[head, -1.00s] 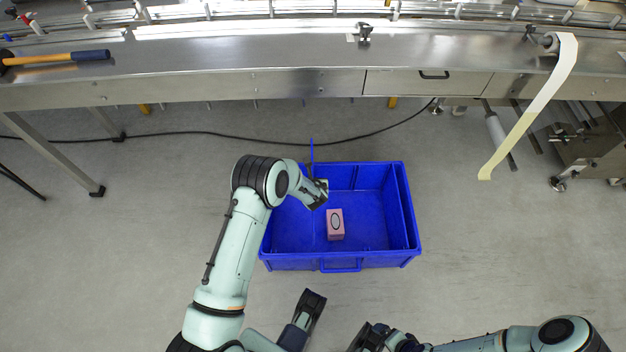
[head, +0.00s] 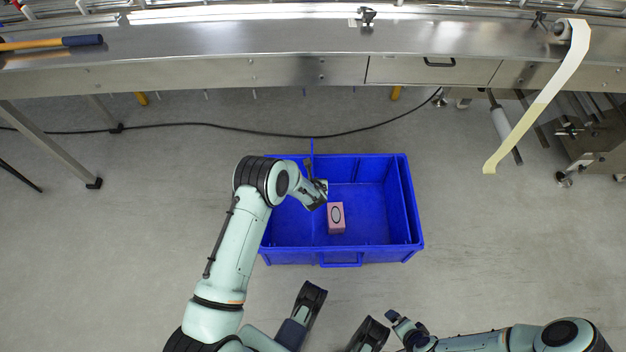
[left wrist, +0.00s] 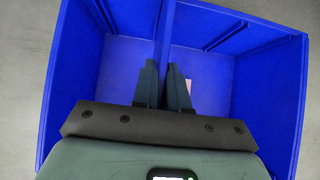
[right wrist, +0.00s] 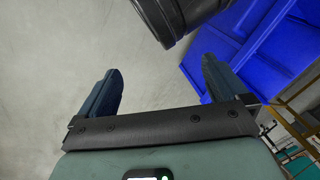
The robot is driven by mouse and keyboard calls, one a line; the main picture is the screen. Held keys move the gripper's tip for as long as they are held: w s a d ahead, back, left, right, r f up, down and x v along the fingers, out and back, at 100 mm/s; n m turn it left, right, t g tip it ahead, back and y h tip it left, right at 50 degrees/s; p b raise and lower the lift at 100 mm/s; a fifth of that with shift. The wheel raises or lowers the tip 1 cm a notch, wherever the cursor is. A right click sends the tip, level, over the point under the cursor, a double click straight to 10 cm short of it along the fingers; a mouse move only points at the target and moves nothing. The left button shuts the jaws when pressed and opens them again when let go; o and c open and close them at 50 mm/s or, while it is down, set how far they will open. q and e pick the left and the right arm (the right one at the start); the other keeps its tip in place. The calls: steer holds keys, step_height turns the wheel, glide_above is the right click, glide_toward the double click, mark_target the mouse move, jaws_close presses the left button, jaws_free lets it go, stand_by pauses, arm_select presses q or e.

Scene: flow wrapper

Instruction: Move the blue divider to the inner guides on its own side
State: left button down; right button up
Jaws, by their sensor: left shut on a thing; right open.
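The blue divider (head: 312,146) is a thin upright panel in the blue crate (head: 342,257). Its top end shows past the crate's far rim in the head view. In the left wrist view the divider (left wrist: 167,28) runs between the fingers of my left gripper (left wrist: 162,68), which is shut on it. In the head view my left gripper (head: 317,196) is over the crate's left half and hides part of the divider. Whether its edges sit in guides cannot be told. Upright ridges (left wrist: 222,36) show on the crate wall. My right gripper (right wrist: 160,75) is open and empty, outside the crate.
A pink box (head: 336,218) with a dark ring lies on the crate floor, right of the divider. The crate's right part looks clear. A steel machine bench (head: 250,72) stands behind, with a black cable (head: 230,127) on the floor. Open floor surrounds the crate.

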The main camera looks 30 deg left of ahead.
arm_select(q)
steer(key=shift+f+b, duration=1.3)
steer(key=shift+f, duration=1.4)
arm_select(e)
steer(key=shift+g, duration=0.4)
steer(key=shift+s+d+f, duration=0.25)
steer(key=shift+s+f, duration=0.1)
steer(key=shift+f, duration=0.4)
steer(key=shift+s+d+f, duration=0.2)
steer(key=shift+s+f, duration=0.1)
steer(key=shift+f, duration=0.45)
steer(key=shift+s+d+f, duration=0.25)
steer(key=shift+s+f, duration=0.1)
steer(key=shift+f, duration=0.4)
arm_select(q)
steer(key=c, duration=1.1)
jaws_free()
steer(key=shift+s, duration=0.1)
arm_select(e)
steer(key=shift+r, duration=0.1)
arm_select(q)
steer(key=p+v, duration=0.4)
steer(key=v, duration=0.9)
steer(key=shift+d+r, duration=0.1)
arm_select(e)
step_height(320, 180, up, 6)
steer(key=a, duration=0.2)
steer(key=shift+a, duration=0.2)
